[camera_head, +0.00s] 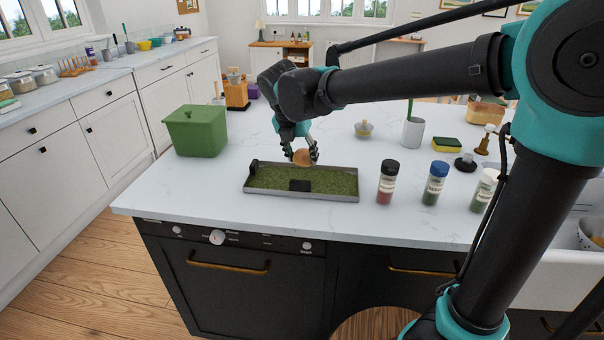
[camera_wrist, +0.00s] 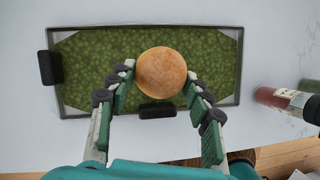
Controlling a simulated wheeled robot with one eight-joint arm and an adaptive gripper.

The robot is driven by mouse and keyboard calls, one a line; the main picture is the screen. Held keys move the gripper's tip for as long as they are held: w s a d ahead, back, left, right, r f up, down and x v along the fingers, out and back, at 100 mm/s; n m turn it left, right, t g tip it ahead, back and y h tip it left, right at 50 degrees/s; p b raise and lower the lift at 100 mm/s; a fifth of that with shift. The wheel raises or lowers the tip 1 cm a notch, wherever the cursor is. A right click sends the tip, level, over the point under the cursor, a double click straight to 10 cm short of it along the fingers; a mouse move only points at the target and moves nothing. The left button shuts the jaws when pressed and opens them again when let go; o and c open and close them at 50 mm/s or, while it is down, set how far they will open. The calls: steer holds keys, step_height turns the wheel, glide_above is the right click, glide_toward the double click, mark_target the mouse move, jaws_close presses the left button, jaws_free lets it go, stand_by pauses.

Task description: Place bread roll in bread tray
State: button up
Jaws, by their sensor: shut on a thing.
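The bread roll (camera_head: 302,157) is round and golden brown. My gripper (camera_head: 301,155) is shut on it above the far side of the bread tray (camera_head: 251,192). The tray is shallow and grey, with a green patterned lining and dark handles. The roll looks held above the lining; the exact gap is hard to tell.
A green lidded box (camera_head: 195,131) stands left of the tray. Jars with a black lid (camera_head: 386,184), a blue lid (camera_head: 434,184) and a white lid (camera_head: 484,190) stand to the right. The counter's front edge lies close to the tray.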

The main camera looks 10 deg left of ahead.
steer(key=shift+f, duration=3.1)
steer(key=shift+f, duration=0.1)
steer(key=o, duration=0.8)
steer(key=v, duration=1.2)
